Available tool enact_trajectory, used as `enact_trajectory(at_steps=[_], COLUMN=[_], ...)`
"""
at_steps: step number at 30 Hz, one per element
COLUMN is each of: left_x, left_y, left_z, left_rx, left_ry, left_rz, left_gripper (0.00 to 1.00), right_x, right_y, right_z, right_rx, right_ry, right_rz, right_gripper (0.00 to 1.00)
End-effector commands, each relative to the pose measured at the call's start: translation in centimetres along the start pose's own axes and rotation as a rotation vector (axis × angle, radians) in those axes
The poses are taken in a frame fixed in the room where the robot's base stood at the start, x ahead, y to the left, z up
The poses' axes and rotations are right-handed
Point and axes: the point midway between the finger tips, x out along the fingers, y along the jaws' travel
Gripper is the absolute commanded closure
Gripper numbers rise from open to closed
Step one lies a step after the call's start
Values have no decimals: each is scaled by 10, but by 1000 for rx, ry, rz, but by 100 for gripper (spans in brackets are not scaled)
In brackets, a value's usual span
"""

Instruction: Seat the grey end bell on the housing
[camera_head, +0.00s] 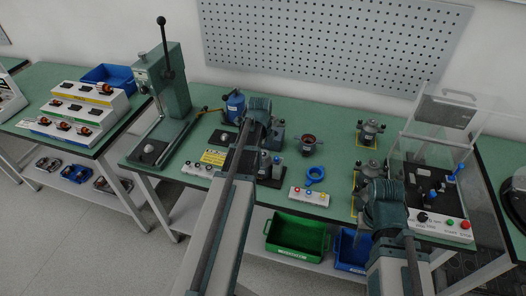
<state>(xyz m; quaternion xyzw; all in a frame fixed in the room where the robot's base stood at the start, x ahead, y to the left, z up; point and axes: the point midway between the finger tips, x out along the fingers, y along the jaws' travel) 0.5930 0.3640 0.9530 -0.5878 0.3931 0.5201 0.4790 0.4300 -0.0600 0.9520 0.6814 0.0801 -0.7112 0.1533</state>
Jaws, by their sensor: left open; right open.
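Two grey flanged metal parts stand on yellow-edged mats right of centre, a far one (370,128) and a nearer one (369,167). They look like end bells, but I cannot tell for sure. A dark cup-shaped part with a reddish inside (308,144) stands left of them and may be the housing. My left gripper (274,140) is open, left of the cup-shaped part and apart from it. My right gripper (364,190) is open close to the nearer grey part; its wrist partly hides that area, and I cannot tell whether they touch.
A blue ring (315,174) and a white button box (309,196) lie in front. A lever press (170,90) stands left, a clear-guarded test station (443,205) right. Green (297,236) and blue (350,251) bins sit below. The bench behind the cup-shaped part is clear.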

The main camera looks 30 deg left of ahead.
Motion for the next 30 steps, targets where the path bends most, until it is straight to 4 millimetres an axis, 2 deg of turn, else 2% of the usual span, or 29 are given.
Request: enact_trajectory(at_steps=[5,11,17,30], left_x=[-2,-14,-39,-108], left_y=[0,0,0,-1], left_z=[0,0,0,0], left_rx=[0,0,0,0], left_ry=[0,0,0,0], left_rz=[0,0,0,0], left_gripper=[3,3,3,3], right_x=[-2,-14,-38,-106], right_y=[0,1,4,10], right_z=[0,1,2,6], right_rx=[1,1,1,1], right_ry=[0,0,0,0], right_rz=[0,0,0,-1], right_gripper=[50,50,50,50])
